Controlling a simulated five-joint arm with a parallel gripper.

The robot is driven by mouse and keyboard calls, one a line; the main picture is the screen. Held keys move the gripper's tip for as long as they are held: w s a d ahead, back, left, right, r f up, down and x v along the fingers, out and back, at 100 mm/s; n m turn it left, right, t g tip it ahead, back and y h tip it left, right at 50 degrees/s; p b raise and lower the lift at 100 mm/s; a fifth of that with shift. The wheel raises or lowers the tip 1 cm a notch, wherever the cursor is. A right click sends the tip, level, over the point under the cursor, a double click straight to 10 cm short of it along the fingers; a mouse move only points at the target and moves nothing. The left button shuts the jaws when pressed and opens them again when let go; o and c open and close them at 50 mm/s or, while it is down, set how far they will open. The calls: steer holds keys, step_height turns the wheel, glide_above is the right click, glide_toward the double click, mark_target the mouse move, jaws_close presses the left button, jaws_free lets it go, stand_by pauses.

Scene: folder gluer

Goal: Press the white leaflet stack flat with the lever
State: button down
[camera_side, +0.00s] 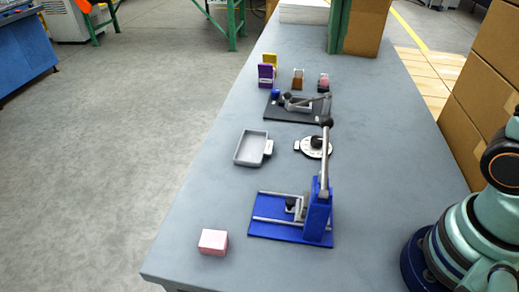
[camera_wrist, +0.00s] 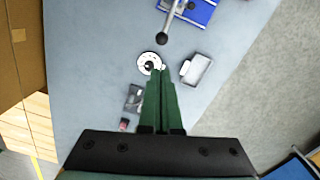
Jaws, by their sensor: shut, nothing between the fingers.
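A blue press (camera_side: 318,215) stands near the front of the table. Its grey lever (camera_side: 325,160) stands nearly upright, with a black knob (camera_side: 327,122) on top. In the wrist view the lever's knob (camera_wrist: 162,38) and part of the blue base (camera_wrist: 205,8) show at the top. My gripper (camera_wrist: 161,72) is shut and empty, its green fingers together. In that picture its tips lie below the knob, apart from it. I cannot make out a white leaflet stack in the press. A pale pink block (camera_side: 213,242) lies in front and left of the press.
A grey tray (camera_side: 237,157) and a white dial (camera_side: 314,147) lie behind the press. A black-based lever device (camera_side: 280,113) is farther back, with small purple (camera_side: 266,76), yellow, brown and pink items behind it. White sheets (camera_side: 303,11) are stacked at the far end. Cardboard boxes (camera_side: 460,120) stand at right.

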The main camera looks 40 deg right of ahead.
mark_target(327, 117)
steer(key=shift+w+a+r+m+g+h, duration=0.15)
steer(key=shift+w+a+r+m+g, duration=0.1)
steer(key=shift+w+a+m+g, duration=0.5)
steer(key=shift+w+a+r+m+g+h, duration=0.2)
steer(key=shift+w+a+m+g, duration=0.4)
steer(key=shift+w+m+g, duration=0.2)
steer(key=x, duration=1.4)
steer(key=shift+d, duration=0.3)
steer(key=shift+n+g, duration=0.35)
steer(key=shift+g, duration=0.5)
steer(key=shift+w+d+f, duration=0.2)
steer(key=shift+f, duration=0.7)
steer(key=shift+w+d+f, duration=0.2)
steer(key=shift+w+f, duration=0.05)
steer(key=shift+f, duration=0.65)
steer(key=shift+w+d+f, duration=0.2)
steer(key=shift+d+f, duration=0.05)
steer(key=shift+f, duration=0.7)
